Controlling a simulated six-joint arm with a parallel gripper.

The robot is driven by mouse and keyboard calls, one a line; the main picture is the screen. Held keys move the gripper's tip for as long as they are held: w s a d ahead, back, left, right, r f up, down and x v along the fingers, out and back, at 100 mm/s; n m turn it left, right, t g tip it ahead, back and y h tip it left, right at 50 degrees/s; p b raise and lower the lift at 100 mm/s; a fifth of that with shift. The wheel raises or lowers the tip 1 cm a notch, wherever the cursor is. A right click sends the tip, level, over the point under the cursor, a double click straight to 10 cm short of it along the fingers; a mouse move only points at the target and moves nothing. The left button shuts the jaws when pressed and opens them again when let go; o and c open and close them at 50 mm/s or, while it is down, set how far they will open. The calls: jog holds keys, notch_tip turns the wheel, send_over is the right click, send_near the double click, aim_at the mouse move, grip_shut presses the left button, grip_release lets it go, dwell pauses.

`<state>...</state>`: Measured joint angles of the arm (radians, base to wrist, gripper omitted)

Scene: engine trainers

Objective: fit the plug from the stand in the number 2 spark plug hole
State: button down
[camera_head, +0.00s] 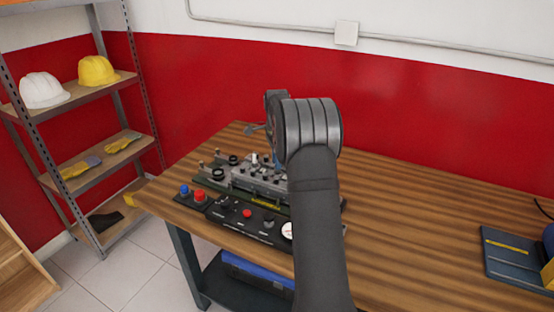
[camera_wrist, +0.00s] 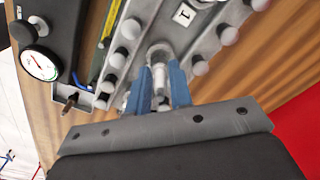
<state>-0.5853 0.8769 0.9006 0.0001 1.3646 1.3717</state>
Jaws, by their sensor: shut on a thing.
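The engine trainer's grey cylinder head (camera_head: 258,180) lies on the wooden bench, partly hidden by my arm. In the wrist view the head (camera_wrist: 190,38) carries rows of round bolt heads and a white label marked 1 (camera_wrist: 184,14). My gripper (camera_wrist: 162,88) has its two blue fingers shut on a pale spark plug (camera_wrist: 159,72). The plug's far end is at a round recess in the head. I cannot tell how deep it sits or which number this hole bears. In the head view the gripper is mostly hidden behind my arm.
A black control panel (camera_head: 248,220) with knobs and a gauge lies in front of the engine; the gauge (camera_wrist: 40,66) shows in the wrist view. A blue board (camera_head: 515,258) lies at far right. The bench between is clear. Shelves (camera_head: 75,95) stand left.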

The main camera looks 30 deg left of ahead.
jog(key=shift+f, duration=0.8)
dwell(1.4)
jog(key=c, duration=0.8)
grip_release()
jog(key=shift+r, duration=3.55)
